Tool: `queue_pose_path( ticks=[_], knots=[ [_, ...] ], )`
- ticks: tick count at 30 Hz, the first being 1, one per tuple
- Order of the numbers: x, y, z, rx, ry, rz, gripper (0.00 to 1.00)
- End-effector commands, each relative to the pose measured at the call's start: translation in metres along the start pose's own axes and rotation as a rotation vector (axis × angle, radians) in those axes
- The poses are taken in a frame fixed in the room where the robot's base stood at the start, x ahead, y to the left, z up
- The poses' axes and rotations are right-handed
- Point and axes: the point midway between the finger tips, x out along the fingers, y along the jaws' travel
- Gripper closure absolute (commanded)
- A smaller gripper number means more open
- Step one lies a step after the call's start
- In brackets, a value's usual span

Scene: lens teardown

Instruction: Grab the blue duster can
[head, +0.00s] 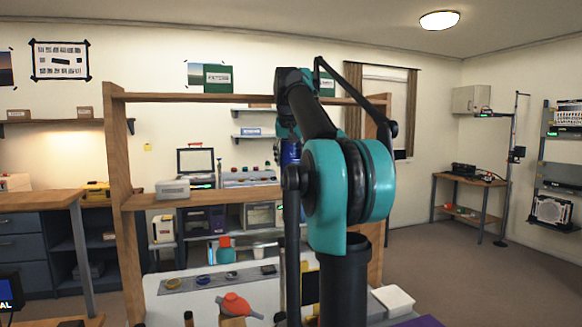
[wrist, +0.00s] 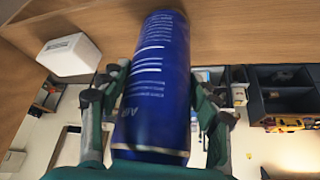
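The blue duster can (wrist: 153,85) fills the middle of the wrist view, with white print on its side. It is tilted a little in that view. My gripper (wrist: 160,88) has one finger along each side of it. Both fingertips lean in against its sides, and the gripper looks shut on it. In the head view a small part of the blue can (head: 290,153) shows beside my arm at the wooden shelf. My arm hides most of the gripper there.
The wooden shelf board (head: 150,201) holds a grey box (head: 172,189) left of the can. A white box (wrist: 70,55) is near the can in the wrist view. A white worktop (head: 180,306) with an orange-red item (head: 236,304) lies in front of the shelf.

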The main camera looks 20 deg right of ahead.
Motion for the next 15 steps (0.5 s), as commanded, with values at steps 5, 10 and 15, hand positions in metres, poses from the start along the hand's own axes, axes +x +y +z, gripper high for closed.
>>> queue_pose_path(
  ticks=[5, 10, 15],
  knots=[
    [-0.0001, 0.0000, 0.0000, 0.000, 0.000, 0.000, 0.64],
    [-0.0002, 0.0000, 0.0000, 0.000, 0.000, 0.000, 0.86],
    [-0.0006, 0.0000, 0.0000, 0.000, 0.001, 0.000, 0.87]
  ],
)
